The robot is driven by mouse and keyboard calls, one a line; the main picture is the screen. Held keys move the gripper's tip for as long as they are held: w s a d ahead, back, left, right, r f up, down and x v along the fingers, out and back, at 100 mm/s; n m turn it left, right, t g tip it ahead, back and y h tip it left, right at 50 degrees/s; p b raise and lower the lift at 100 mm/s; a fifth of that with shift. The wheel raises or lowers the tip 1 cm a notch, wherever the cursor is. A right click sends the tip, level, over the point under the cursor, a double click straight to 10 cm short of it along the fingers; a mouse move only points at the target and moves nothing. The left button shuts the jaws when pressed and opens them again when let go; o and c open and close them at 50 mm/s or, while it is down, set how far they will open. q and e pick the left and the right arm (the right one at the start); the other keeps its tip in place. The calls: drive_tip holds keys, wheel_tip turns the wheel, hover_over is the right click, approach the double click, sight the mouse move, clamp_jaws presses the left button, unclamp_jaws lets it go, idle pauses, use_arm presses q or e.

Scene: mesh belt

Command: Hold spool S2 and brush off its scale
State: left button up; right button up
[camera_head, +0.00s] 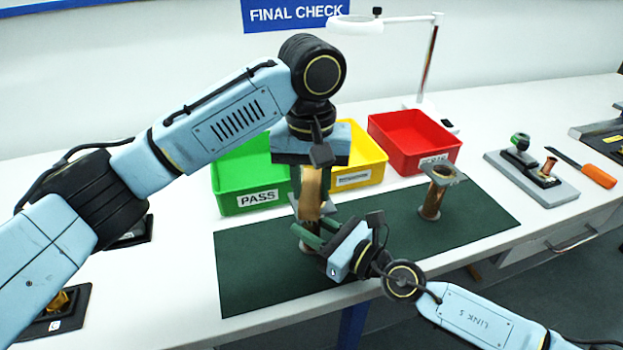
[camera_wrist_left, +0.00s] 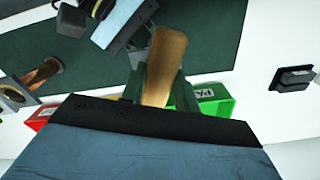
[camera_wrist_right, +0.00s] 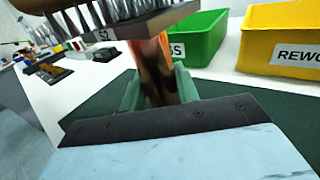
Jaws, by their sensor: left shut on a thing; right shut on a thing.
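Spool S2 (camera_wrist_right: 155,75) is a copper-coloured core with a grey flange marked S2, seen in the right wrist view. My right gripper (camera_head: 318,238) is shut on its core above the green mat (camera_head: 255,275). The brush has a tan handle (camera_wrist_left: 163,65); my left gripper (camera_head: 311,185) points down from above, shut on this handle. The brush's bristles (camera_wrist_right: 95,18) are over S2's upper flange in the right wrist view; I cannot tell whether they touch it. In the head view the grippers largely hide S2. Scale on it cannot be made out.
Another spool (camera_head: 431,198) stands upright on the mat's right part. Behind are the green PASS bin (camera_head: 228,185), yellow REWORK bin (camera_head: 372,160) and red bin (camera_head: 405,145). A magnifier lamp (camera_head: 358,25) stands behind them. A grey board (camera_head: 545,190) and an orange-handled tool (camera_head: 600,177) lie right.

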sight(312, 176)
use_arm(q)
drive_tip(key=shift+s, duration=0.25)
drive_tip(key=shift+w+d, duration=0.1)
drive_tip(key=shift+w, duration=1.65)
drive_tip(key=shift+s, duration=1.8)
drive_tip(key=shift+r, duration=3.55)
